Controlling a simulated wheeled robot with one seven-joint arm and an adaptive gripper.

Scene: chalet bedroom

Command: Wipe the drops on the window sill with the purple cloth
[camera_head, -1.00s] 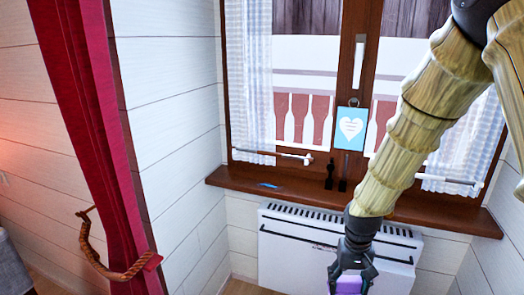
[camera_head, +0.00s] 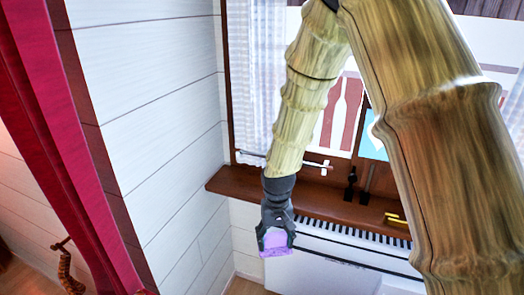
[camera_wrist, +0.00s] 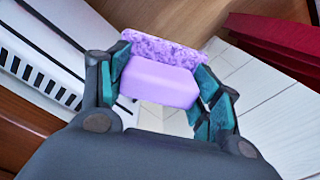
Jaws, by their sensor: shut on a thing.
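My gripper (camera_head: 276,245) is shut on the purple cloth (camera_head: 275,252), a thick pad, and holds it in front of the radiator, below the sill's front edge. In the wrist view the cloth (camera_wrist: 160,82) sits between the two fingers and shows a mottled strip along its far side. The brown window sill (camera_head: 232,185) runs under the window, partly behind my arm. No drops can be made out on its visible part now; my wrist covers some of its left half.
A white radiator (camera_head: 340,262) with a slotted top stands under the sill. A small yellow item (camera_head: 396,220) lies by the sill at right. Two small dark figures (camera_head: 350,184) stand on the sill. A red curtain (camera_head: 45,130) hangs at left. The sill's left end is clear.

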